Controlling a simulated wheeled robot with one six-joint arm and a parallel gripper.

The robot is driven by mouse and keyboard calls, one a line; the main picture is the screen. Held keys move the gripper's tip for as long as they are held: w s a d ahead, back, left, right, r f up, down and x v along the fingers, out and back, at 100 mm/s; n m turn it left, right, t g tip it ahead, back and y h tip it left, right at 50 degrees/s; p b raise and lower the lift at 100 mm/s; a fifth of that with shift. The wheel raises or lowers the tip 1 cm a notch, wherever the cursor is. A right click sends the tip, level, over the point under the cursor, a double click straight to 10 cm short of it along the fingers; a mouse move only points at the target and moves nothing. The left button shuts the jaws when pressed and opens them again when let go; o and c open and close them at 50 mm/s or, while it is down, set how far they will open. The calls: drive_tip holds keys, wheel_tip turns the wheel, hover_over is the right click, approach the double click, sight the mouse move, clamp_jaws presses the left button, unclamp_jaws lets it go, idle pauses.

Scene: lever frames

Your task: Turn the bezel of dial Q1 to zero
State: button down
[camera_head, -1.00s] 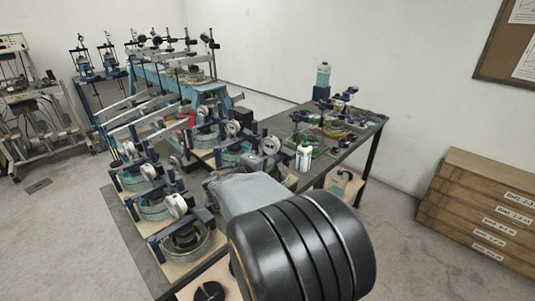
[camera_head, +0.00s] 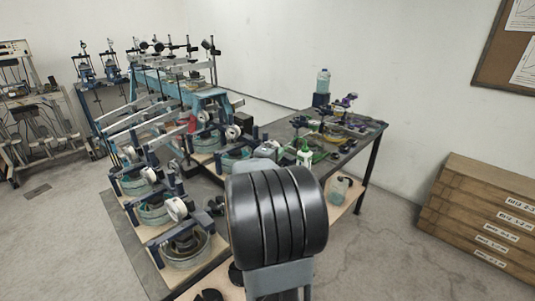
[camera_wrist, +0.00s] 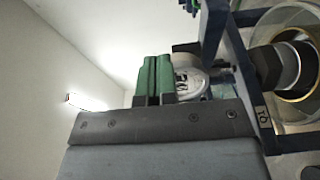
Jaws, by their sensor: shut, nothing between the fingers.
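In the wrist view my gripper (camera_wrist: 152,80) has green fingers, shut together and empty. A dial (camera_wrist: 192,80) with a white face and dark markings sits just right of the fingertips, partly hidden by them. I cannot tell whether the fingers touch its bezel. A small label (camera_wrist: 263,113), too small to read surely, is on the dark blue frame beside it, so I cannot confirm that this is Q1. In the head view my gripper is hidden behind my black arm link.
The dark blue frame (camera_wrist: 214,30) stands close right of the dial, with a clear round cell (camera_wrist: 290,60) beyond. In the head view several similar devices with white dials (camera_head: 177,209) line the bench (camera_head: 128,238). Bottles stand farther back.

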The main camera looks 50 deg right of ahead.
drive_tip(key=shift+d+r, duration=0.2)
drive_tip(key=shift+r, duration=0.15)
drive_tip(key=shift+f+b, duration=0.15)
drive_tip(key=shift+b, duration=0.4)
idle(0.5)
